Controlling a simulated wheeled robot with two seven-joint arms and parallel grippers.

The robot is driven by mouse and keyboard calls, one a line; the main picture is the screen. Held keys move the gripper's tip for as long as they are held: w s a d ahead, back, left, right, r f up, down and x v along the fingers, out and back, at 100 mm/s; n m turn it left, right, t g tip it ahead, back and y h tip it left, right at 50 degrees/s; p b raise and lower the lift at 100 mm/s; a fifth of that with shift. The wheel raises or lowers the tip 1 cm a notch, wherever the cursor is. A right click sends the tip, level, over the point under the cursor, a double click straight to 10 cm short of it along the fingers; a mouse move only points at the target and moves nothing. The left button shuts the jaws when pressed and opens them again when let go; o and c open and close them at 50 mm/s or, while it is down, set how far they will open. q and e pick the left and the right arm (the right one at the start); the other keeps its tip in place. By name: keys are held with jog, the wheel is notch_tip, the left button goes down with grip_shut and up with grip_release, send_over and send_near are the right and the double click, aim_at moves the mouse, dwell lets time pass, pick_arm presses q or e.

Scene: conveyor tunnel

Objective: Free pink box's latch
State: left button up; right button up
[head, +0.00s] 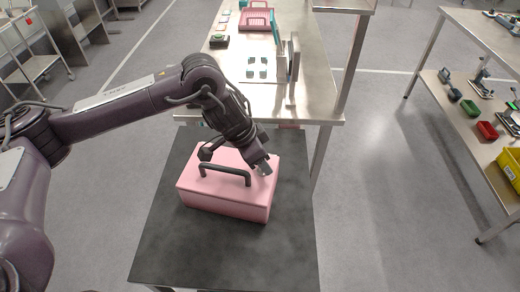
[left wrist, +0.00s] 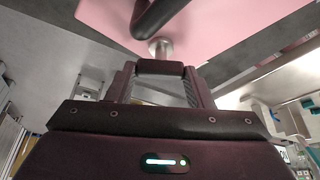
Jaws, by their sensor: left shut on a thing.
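The pink box (head: 225,200) sits on a dark table, its lid closed and a dark bar handle (head: 225,172) standing on top. My left gripper (head: 262,168) is over the right end of the lid, pointing down at it. In the left wrist view the pink lid (left wrist: 235,25) and part of the dark handle (left wrist: 152,15) show above my left gripper (left wrist: 160,70). Its fingers are shut on the latch, a small pale metal post (left wrist: 161,47) on the lid, partly hidden by the fingertips. My right gripper is in neither view.
The dark table (head: 170,255) is bare around the box. A metal bench (head: 265,95) stands behind it, with a pink crate (head: 255,20) at its far end. A shelf with small coloured bins (head: 487,130) is at the right. The floor between is clear.

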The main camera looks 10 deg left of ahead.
aim_at(261, 181)
pick_arm(q)
jog(key=n+p, duration=0.2)
jog(key=p, duration=0.2)
jog(key=n+t+y+p, duration=0.1)
jog(key=n+p, duration=0.2)
jog(key=p, duration=0.1)
jog(key=n+y+p, duration=0.1)
jog(key=n+p, duration=0.2)
jog(key=p, duration=0.1)
jog(key=shift+s+d+r, duration=0.2)
jog(key=shift+r, duration=0.1)
jog(key=shift+f+n+t+y+p, duration=0.2)
jog(key=shift+n+t+y+p, duration=0.2)
jog(key=shift+n+y+p, duration=0.5)
jog(key=shift+w+n, duration=0.1)
jog(key=shift+n, duration=0.3)
jog(key=o, duration=1)
jog(key=v, duration=0.7)
jog(key=shift+r, duration=0.35)
